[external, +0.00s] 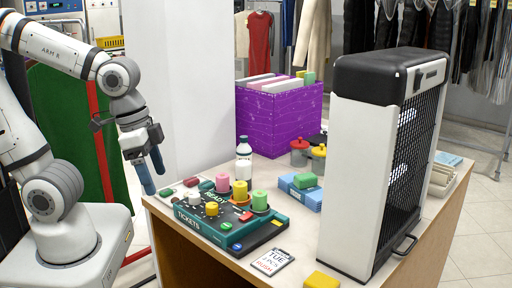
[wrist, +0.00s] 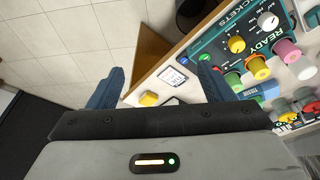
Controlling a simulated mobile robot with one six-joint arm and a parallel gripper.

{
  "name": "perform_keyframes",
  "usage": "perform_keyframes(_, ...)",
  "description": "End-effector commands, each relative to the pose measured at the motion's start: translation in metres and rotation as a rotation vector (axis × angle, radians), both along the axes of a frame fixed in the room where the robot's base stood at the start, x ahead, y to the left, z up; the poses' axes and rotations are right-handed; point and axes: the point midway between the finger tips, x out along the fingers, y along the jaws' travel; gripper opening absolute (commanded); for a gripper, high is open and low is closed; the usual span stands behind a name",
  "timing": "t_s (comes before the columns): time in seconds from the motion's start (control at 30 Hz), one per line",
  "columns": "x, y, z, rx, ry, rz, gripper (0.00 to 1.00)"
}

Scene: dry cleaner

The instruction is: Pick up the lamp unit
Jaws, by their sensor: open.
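A tall white box with a black top and a black mesh front (external: 362,170) stands upright at the right of the table in the external view. Bright lamps glow behind its mesh, so I take it as the lamp unit. A small black handle sticks out low on its mesh side. I cannot make it out in the wrist view. My gripper (external: 155,182) hangs at the table's left edge, well apart from the unit, with the console between them. Its two blue fingers are spread and empty; they also show in the wrist view (wrist: 160,66).
A green READY/TICKETS console (external: 232,222) with coloured knobs fills the table's left part. A card (external: 272,262), a yellow block (external: 321,281), blue blocks (external: 302,193), a bottle (external: 243,160) and a purple bin (external: 280,117) stand around.

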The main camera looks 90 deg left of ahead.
Motion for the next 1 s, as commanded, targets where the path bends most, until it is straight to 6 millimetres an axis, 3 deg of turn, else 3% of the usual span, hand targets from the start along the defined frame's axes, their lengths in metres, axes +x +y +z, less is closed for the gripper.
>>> perform_keyframes(0.27, 0.009, 0.005, 0.002, 0.004, 0.006, 0.003, 0.74)
perform_keyframes(0.47, 0.062, 0.043, 0.010, 0.025, 0.048, 0.011, 0.74)
perform_keyframes(0.7, 0.137, 0.133, 0.002, 0.042, 0.112, 0.008, 0.74)
perform_keyframes(0.9, 0.178, 0.230, -0.027, 0.039, 0.163, 0.004, 0.74)
perform_keyframes(1.0, 0.188, 0.282, -0.048, 0.031, 0.187, 0.000, 0.74)
